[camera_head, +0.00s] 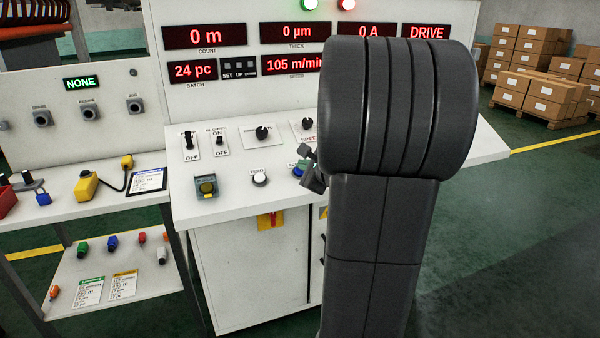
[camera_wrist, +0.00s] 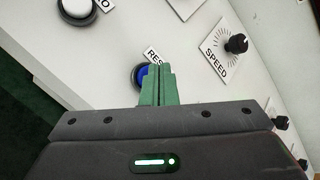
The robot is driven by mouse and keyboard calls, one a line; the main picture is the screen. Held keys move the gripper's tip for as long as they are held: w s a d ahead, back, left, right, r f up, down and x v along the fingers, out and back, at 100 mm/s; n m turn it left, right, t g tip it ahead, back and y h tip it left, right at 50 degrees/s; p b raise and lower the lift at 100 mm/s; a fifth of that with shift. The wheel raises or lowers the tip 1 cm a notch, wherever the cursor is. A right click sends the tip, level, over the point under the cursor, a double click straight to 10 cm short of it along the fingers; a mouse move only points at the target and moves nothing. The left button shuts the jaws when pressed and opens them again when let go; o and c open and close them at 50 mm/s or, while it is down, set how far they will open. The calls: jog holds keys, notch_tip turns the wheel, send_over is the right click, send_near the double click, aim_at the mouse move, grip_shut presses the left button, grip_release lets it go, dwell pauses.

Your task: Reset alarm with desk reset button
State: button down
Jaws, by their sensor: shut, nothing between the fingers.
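The blue reset button (camera_wrist: 141,76), in a dark ring, sits on the white desk panel beside a label starting "RES". My gripper (camera_wrist: 158,70) is shut and empty, its green fingers covering the button's right part in the wrist view. In the head view the blue button (camera_head: 298,171) shows just left of my gripper (camera_head: 304,166), which is largely hidden behind my arm. The fingertips are close to the button; I cannot tell whether they touch it. A red display (camera_head: 426,32) reads DRIVE.
The SPEED knob (camera_wrist: 236,43) and ON/OFF switches (camera_head: 189,140) stand behind. A side table (camera_head: 140,190) is at left. My arm hides the console's right part.

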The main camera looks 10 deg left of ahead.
jog(key=shift+w+a+f+b, duration=0.1)
jog(key=shift+w+f+b, duration=0.05)
jog(key=shift+f+b, duration=0.3)
dwell(0.7)
jog(key=shift+r, duration=0.1)
jog(key=shift+s+d+r+p, duration=0.25)
jog(key=shift+s+r+p, duration=0.1)
jog(key=shift+r+p, duration=0.3)
jog(key=r+p, duration=0.1)
jog(key=s+r+p, duration=0.1)
jog(key=r, duration=0.1)
jog(key=d+r+p, duration=0.1)
jog(key=shift+s+d+r, duration=0.1)
jog(key=shift+s+r, duration=0.2)
jog(key=shift+s, duration=0.1)
jog(key=shift+s, duration=0.1)
dwell(0.6)
